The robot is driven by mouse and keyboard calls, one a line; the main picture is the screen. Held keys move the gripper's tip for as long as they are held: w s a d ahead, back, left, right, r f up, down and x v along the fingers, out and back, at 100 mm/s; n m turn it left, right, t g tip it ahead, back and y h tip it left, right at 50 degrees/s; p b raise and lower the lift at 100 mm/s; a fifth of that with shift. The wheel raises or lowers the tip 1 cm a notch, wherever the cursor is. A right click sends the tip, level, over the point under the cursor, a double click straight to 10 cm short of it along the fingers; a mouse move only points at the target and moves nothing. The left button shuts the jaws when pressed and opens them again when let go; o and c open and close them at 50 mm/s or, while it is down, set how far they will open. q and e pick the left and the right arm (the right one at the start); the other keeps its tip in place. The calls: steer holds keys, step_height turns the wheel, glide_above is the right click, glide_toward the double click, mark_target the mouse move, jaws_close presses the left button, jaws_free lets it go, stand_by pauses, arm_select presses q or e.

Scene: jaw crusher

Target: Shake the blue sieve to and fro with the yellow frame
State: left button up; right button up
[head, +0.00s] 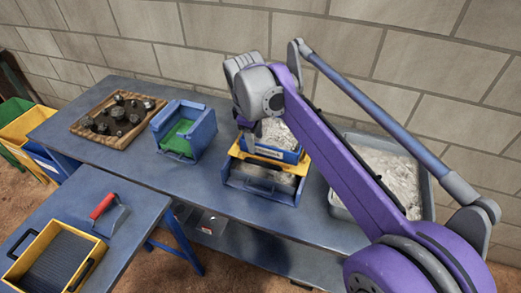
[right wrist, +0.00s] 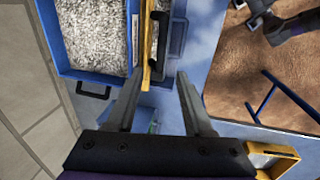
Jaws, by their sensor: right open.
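The blue sieve (head: 284,155) holds pale gravel and sits above a blue box (head: 262,193) on the back table. The yellow frame (head: 262,160) runs along its front side. In the right wrist view the sieve (right wrist: 66,58) lies at upper left, with a black handle on its near end, and the yellow frame (right wrist: 146,75) is a narrow bar beside it. My right gripper (right wrist: 158,78) is open and empty, its fingers to either side of the near end of that bar; contact cannot be told. In the head view my right gripper (head: 254,138) is partly hidden. My left gripper is not in view.
A grey bin (head: 424,195) of gravel stands right, behind my arm. A blue container with green inside (head: 183,135) and a wooden tray (head: 90,131) of dark rocks stand left. The front table holds a red-handled tool (head: 104,207) and yellow tray (head: 25,258). A wall is behind.

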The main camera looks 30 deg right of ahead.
mark_target(259, 162)
steer(key=f, duration=0.3)
steer(key=d+f, duration=0.1)
steer(key=f, duration=0.2)
steer(key=w+f+b, duration=0.1)
steer(key=f, duration=0.3)
steer(key=shift+d+f, duration=0.1)
steer(key=shift+d, duration=0.15)
jaws_close()
stand_by(0.9)
